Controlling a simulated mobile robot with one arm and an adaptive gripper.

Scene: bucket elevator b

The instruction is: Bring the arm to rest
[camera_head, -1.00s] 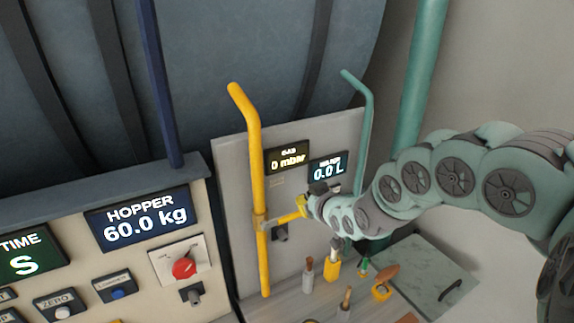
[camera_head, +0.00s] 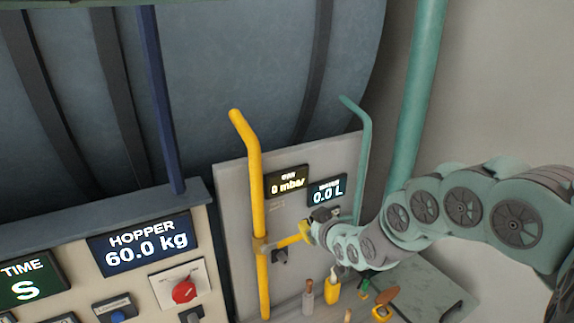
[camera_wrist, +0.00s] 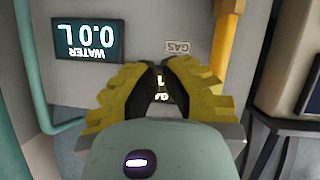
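My gripper (camera_head: 303,232) is in front of the grey panel, at the end of my arm, which reaches in from the right. In the wrist view its two yellow fingers (camera_wrist: 162,68) come together at the tips, with only a narrow dark gap between them. No held thing shows in that gap; display text shows through it. In the head view a yellow lever (camera_head: 286,241) on the yellow pipe (camera_head: 259,200) points at my gripper. Whether they touch cannot be told there. The pipe also shows right of the fingers in the wrist view (camera_wrist: 225,50).
The gas display (camera_head: 287,182) reads 0 mbar and the water display (camera_head: 327,192) 0.0 L. A teal pipe (camera_head: 366,140) runs beside the panel. Several handled tools stand on the shelf below. The hopper console (camera_head: 140,241) with a red knob (camera_head: 185,291) is at left.

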